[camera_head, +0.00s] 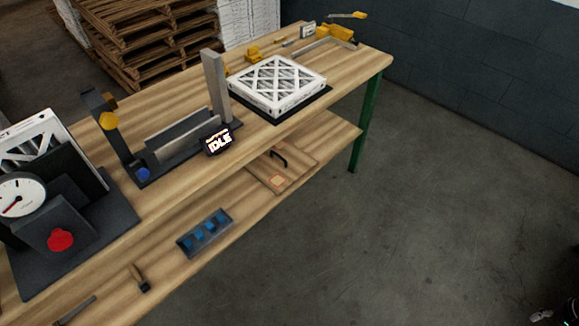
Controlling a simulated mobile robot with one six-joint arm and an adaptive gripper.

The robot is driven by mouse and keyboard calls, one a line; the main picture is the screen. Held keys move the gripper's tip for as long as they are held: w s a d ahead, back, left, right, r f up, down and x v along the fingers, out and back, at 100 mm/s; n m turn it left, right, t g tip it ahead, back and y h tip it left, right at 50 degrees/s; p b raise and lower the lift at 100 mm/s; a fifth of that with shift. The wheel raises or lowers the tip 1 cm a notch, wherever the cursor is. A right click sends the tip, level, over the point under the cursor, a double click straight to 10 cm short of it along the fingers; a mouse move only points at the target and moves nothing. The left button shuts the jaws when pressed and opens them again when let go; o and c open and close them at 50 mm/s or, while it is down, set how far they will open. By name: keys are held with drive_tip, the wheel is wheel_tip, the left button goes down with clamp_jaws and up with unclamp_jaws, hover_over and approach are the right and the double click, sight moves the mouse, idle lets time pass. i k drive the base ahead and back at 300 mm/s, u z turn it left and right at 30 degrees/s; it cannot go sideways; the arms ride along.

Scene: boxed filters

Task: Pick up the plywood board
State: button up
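A plywood board (293,169) lies on the lower shelf (232,252) of the workbench, towards its right end. It is a thin light-brown panel with a black bar handle (280,158) on it and a small orange square mark near its front corner. The benchtop's front edge is above it and hides part of its back side. My gripper does not show clearly; only a small dark piece with a teal spot is at the bottom right corner, and I cannot tell what it is.
On the benchtop (350,62) are a white boxed filter (277,84), a fixture with an IDLE display (217,141), and a dial gauge station (20,197). A blue-filled tray (205,234) and tools lie on the lower shelf. A green leg (366,118) stands right.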

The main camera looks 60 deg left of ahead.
sight(280, 165)
drive_tip(key=z, duration=0.15)
drive_tip(key=k, duration=1.45)
drive_tip(key=u, duration=2)
drive_tip(key=i, duration=0.5)
drive_tip(key=z, duration=0.3)
